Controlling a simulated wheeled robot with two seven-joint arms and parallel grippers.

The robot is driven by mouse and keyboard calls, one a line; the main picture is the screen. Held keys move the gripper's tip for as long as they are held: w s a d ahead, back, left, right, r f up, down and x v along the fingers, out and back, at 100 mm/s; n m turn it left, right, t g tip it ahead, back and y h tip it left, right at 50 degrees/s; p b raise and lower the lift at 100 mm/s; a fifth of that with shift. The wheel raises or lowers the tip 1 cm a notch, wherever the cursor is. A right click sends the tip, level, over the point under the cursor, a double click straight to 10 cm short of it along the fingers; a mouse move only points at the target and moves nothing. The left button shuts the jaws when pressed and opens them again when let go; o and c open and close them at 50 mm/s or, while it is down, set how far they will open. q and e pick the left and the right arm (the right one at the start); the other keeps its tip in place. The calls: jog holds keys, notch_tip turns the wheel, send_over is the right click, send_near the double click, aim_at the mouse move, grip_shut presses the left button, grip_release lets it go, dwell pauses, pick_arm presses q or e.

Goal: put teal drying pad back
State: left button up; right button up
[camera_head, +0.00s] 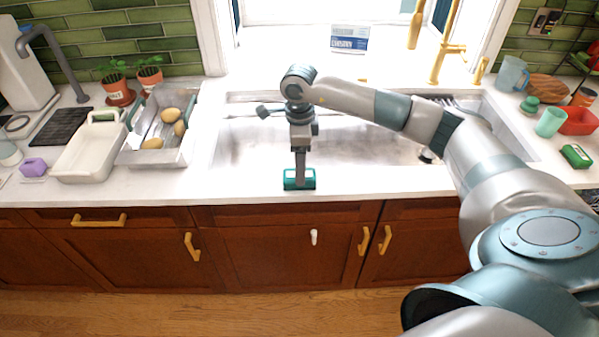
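A small teal block-shaped item (309,180), which looks like the teal drying pad, is at the front edge of the counter, before the sink. My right gripper (300,179) points straight down at it from above, with its fingers overlapping the middle of the teal item. The fingers show edge-on, so I cannot tell whether they are shut on it. I also cannot tell whether the item rests on the counter or is slightly raised. My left gripper is not in view.
The sink (250,148) lies behind, with my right arm across it. On the left are a grey tray (178,157) with several yellow-brown items and a white dish (82,165). On the right are a teal cup (550,122), a red container (579,122) and a green box (575,156).

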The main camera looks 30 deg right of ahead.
notch_tip(320, 180, up, 9)
jog(key=b, duration=0.3)
jog(key=shift+f, duration=0.2)
dwell(0.5)
